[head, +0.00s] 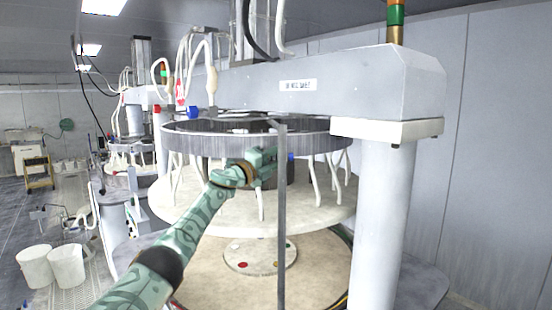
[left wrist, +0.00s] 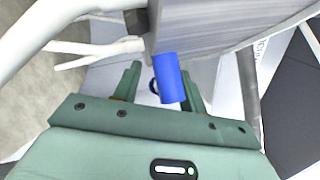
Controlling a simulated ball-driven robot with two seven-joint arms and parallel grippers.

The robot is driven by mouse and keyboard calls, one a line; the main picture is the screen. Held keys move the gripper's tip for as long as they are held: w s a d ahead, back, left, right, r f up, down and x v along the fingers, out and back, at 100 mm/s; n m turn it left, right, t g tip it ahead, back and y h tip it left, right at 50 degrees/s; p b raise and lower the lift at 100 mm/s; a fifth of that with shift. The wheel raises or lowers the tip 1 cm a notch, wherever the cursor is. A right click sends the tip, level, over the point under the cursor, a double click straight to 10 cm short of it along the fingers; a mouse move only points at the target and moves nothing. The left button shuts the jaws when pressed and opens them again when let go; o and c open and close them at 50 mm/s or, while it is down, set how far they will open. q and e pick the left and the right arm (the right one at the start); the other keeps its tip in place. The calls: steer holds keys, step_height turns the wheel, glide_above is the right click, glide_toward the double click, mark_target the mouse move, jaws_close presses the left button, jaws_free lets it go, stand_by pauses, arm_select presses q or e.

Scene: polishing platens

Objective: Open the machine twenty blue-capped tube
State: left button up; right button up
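A blue cap (head: 291,157) shows at the lower rim of the dark ring-shaped upper part of the machine (head: 200,140). My left gripper (head: 272,157) is beside the cap, just to its left in the head view. In the left wrist view the blue cap (left wrist: 169,78) stands out from the grey panel. It lies in front of the gap between the two green fingers (left wrist: 160,88) and overlaps the right one. The fingers are apart, with space between the left finger and the cap. Contact cannot be told. My right gripper is not in view.
A grey upright bar (head: 281,220) stands in front of the machine. White hoses (head: 313,175) hang under the ring above a round pale platen (head: 220,212). A thick pillar (head: 380,220) blocks the right. Another blue fitting (head: 192,112) sits higher left. White buckets (head: 67,265) stand at the left.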

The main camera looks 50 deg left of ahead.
arm_select(q)
steer(key=shift+s+a+f, duration=0.15)
steer(key=shift+s, duration=0.25)
steer(key=b+v, duration=1.1)
steer(key=v, duration=0.4)
steer(key=shift+s, duration=0.25)
